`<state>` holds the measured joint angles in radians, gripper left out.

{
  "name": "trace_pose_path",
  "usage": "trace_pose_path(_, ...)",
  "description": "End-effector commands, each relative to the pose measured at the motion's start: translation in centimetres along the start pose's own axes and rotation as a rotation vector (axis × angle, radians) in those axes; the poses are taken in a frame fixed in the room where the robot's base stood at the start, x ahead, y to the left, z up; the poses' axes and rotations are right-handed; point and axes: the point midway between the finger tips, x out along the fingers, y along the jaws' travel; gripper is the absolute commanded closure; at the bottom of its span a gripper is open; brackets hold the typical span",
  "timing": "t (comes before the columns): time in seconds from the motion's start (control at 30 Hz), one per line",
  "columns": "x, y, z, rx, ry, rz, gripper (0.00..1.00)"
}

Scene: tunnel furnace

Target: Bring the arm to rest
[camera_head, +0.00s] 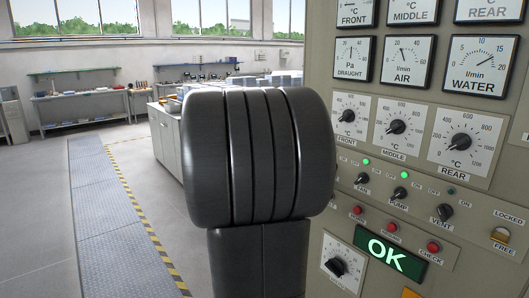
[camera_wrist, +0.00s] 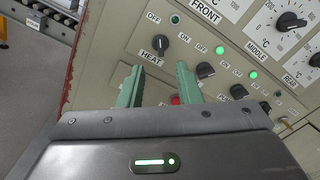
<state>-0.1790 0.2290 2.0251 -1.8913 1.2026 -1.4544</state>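My gripper (camera_wrist: 158,75) shows in the wrist view as two green fingers standing apart with nothing held between them. It points at the control panel (camera_wrist: 110,50), just below the HEAT knob (camera_wrist: 160,43). A red button (camera_wrist: 175,100) is partly visible beside the right finger. I cannot tell how far the fingertips are from the panel. In the head view my dark arm link (camera_head: 262,160) fills the middle, in front of the panel's left edge, and the gripper is hidden.
The beige panel (camera_head: 400,160) fills the right side with gauges, knobs, and a lit green OK display (camera_head: 390,254). A grey cabinet (camera_head: 165,140) stands behind my arm. The floor (camera_head: 35,220) at left is open, with a metal strip (camera_head: 115,220) and hazard tape.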

Motion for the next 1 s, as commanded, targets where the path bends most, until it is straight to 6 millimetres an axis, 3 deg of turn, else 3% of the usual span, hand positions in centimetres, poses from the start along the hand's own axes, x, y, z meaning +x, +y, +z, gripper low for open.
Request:
trace_pose_path(0.63, 10.4, -0.2, 0.0, 0.000, 0.004, -0.003, 0.69)
trace_pose_path(1.0, 10.3, -0.1, -0.3, 0.370, -0.001, 0.000, 0.69)
